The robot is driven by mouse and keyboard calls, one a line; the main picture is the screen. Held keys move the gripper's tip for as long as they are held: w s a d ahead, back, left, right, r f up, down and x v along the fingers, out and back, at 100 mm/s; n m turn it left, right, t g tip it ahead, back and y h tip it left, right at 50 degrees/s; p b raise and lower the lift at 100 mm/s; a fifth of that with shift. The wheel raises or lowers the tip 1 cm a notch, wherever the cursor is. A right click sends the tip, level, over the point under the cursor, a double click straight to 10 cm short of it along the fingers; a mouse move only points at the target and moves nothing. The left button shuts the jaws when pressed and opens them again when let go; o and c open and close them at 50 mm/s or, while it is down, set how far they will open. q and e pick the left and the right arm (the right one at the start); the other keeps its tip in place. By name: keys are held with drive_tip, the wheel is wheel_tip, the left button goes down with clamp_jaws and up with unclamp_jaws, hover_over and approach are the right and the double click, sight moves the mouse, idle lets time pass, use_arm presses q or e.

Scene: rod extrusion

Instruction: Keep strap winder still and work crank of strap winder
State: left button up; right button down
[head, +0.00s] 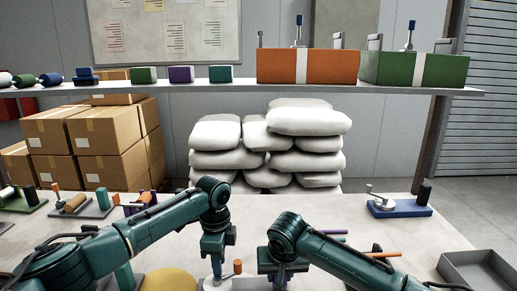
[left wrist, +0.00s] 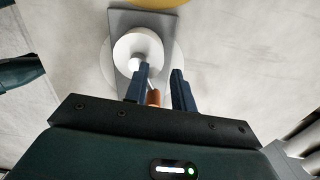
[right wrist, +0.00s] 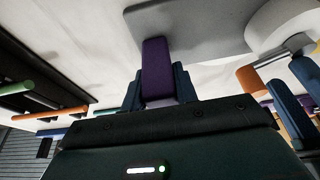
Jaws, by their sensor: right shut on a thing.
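The strap winder has a grey base plate (left wrist: 122,22), a white drum (left wrist: 138,52) and a crank with an orange knob (left wrist: 153,97). In the head view the orange knob (head: 237,267) shows at the bottom, beside my left gripper (head: 214,262). In the left wrist view my left gripper (left wrist: 160,82) is open, with its blue fingers apart around the knob; I cannot tell whether either touches it. In the right wrist view my right gripper (right wrist: 158,85) is shut on a purple handle (right wrist: 157,65) at the edge of the winder's plate (right wrist: 185,25).
A yellow round thing (head: 168,282) lies left of the winder. A blue fixture (head: 400,207) and a grey tray (head: 480,268) are on the right of the table. An orange rod (head: 383,255) lies near my right arm. Other fixtures (head: 92,208) stand at left.

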use_arm(q)
wheel_tip(320, 180, up, 12)
idle(0.6)
drive_tip(key=o, duration=0.3)
drive_tip(key=shift+d+f+m, duration=0.1)
drive_tip(key=shift+d+m, duration=0.1)
drive_tip(key=shift+m, duration=0.1)
drive_tip(key=m, duration=0.8)
hover_over(239, 263)
wheel_tip(239, 263, down, 3)
drive_tip(key=shift+f, duration=4.45)
drive_tip(key=shift+c, duration=0.3)
